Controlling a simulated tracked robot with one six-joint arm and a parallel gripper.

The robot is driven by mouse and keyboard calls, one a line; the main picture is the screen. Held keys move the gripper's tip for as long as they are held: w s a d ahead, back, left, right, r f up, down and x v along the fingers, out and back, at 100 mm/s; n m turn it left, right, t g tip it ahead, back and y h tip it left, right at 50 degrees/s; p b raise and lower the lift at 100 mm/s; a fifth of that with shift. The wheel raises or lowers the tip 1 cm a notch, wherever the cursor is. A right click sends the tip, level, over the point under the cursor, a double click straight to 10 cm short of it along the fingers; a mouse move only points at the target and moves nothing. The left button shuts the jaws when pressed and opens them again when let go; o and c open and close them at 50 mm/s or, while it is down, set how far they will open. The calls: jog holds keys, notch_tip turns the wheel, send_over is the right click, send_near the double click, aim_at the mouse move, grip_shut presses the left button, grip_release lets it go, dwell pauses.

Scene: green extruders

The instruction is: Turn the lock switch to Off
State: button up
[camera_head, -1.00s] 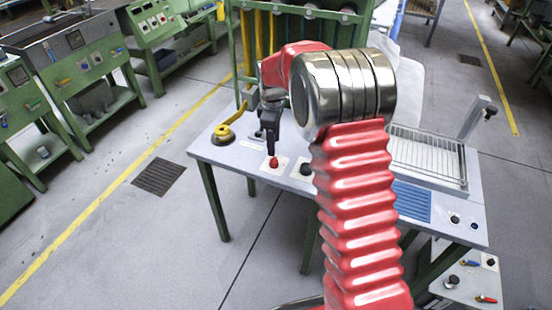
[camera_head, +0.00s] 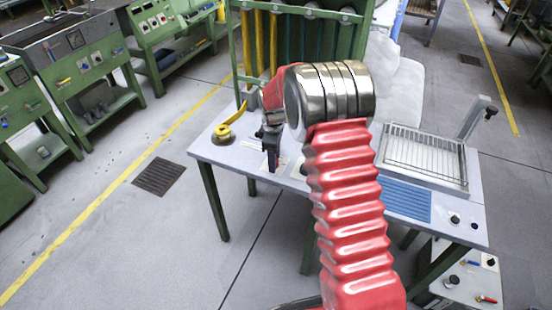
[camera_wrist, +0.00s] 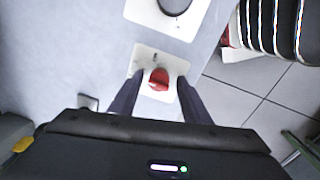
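A red knob (camera_wrist: 159,79) sits on a white plate (camera_wrist: 146,58) with a small dark mark, in the middle of the wrist view. I take it to be the lock switch; its label cannot be read. My gripper (camera_wrist: 160,88) is open, one dark finger on each side of the knob, with gaps showing. Whether the fingertips are level with the knob or above it I cannot tell. In the head view my gripper (camera_head: 272,163) points down at the table's front left edge and hides the red knob.
A second white plate with a dark round knob (camera_wrist: 175,4) lies beside it. A yellow lever (camera_head: 229,124) stands at the table's left corner. A wire rack (camera_head: 427,155) and a blue ribbed panel (camera_head: 404,199) lie to the right. The table edge is close to the knob.

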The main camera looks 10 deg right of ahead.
jog(key=c, duration=0.9)
jog(key=shift+d, duration=0.25)
jog(key=shift+c, duration=0.3)
jog(key=shift+a, duration=0.25)
jog(key=m, duration=0.4)
jog(key=shift+a, duration=0.2)
jog(key=m, duration=0.4)
jog(key=shift+a+m+g, duration=0.1)
jog(key=shift+m+g, duration=0.2)
jog(key=shift+m, duration=1.7)
